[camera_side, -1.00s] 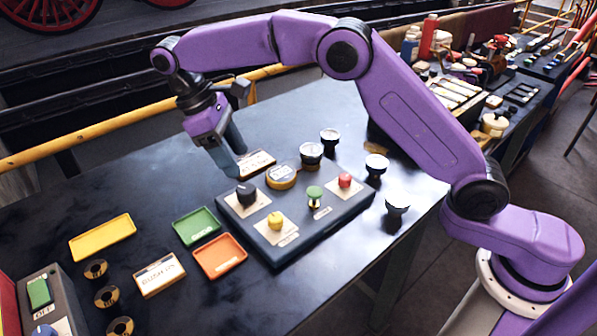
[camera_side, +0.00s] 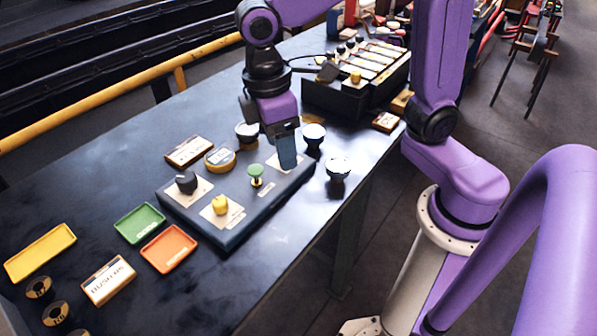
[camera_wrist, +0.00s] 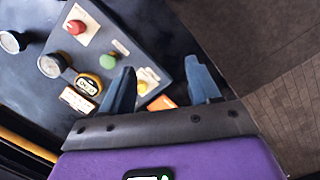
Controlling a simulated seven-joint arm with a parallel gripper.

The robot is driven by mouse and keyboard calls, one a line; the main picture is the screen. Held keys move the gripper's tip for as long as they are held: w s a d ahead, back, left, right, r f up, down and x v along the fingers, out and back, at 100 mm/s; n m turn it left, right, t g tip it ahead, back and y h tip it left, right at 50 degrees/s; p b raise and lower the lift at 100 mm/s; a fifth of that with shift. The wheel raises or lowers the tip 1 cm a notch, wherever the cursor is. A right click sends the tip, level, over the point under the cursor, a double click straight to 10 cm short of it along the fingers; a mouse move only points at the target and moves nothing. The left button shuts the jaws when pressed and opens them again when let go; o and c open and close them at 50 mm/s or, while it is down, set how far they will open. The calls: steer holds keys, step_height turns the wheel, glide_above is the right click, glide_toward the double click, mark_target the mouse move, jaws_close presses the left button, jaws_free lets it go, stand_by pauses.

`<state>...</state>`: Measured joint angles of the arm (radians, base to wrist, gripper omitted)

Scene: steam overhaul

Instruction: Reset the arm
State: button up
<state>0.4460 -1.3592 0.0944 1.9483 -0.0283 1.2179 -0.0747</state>
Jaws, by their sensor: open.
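My gripper (camera_side: 287,150) points down over the right end of a dark control box (camera_side: 232,240), its blue fingers apart. In the wrist view my open gripper (camera_wrist: 160,70) has nothing between its fingertips. The box carries a black knob (camera_side: 186,181), a yellow knob (camera_side: 220,204) and a green button (camera_side: 256,170). A red button (camera_wrist: 75,27) shows in the wrist view, but my gripper hides it in the side view. I cannot tell the exact height of the fingers above the box.
Gauges (camera_side: 338,169) stand on the dark table behind and right of the box. Yellow (camera_side: 40,250), green (camera_side: 139,222) and orange (camera_side: 169,248) trays lie to its left. A second box (camera_side: 345,98) with switches is behind. A yellow rail (camera_side: 120,88) runs along the far edge.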

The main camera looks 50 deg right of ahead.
steer(key=s+d+f+n+y, duration=0.1)
steer(key=s+d+f, duration=0.3)
steer(key=s+d, duration=0.7)
steer(key=shift+s+t+y, duration=0.3)
steer(key=shift+s+t, duration=0.1)
steer(key=shift+s, duration=0.8)
